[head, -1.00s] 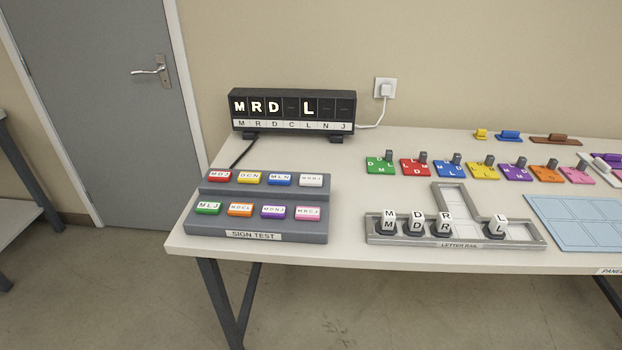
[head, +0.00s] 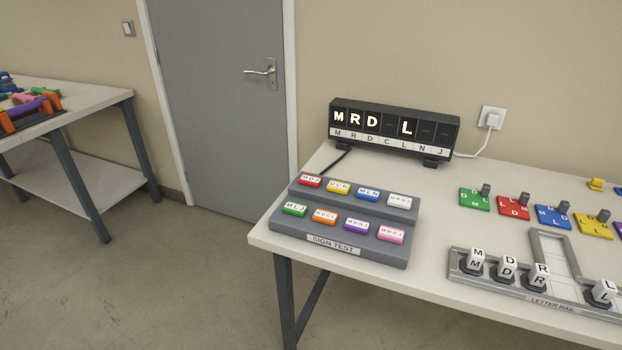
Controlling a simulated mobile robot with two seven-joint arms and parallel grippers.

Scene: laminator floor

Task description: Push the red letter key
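The red letter key (head: 310,181), labelled MDJ, is at the left end of the back row on the grey SIGN TEST key box (head: 285,228). Yellow DCN (head: 339,187), blue MLN (head: 368,194) and a white key (head: 400,201) share its row. Green MLJ (head: 295,209), orange (head: 324,216), purple (head: 356,225) and pink (head: 391,235) keys form the front row. The black letter display (head: 394,130) behind shows M, R, D and L lit. Neither gripper is in the head view.
The box stands at the left end of a white table (head: 430,273). A letter rail (head: 498,287) with letter blocks and several coloured lettered tiles (head: 514,207) are to the right. Another table (head: 88,107) is at far left. Floor in front is clear.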

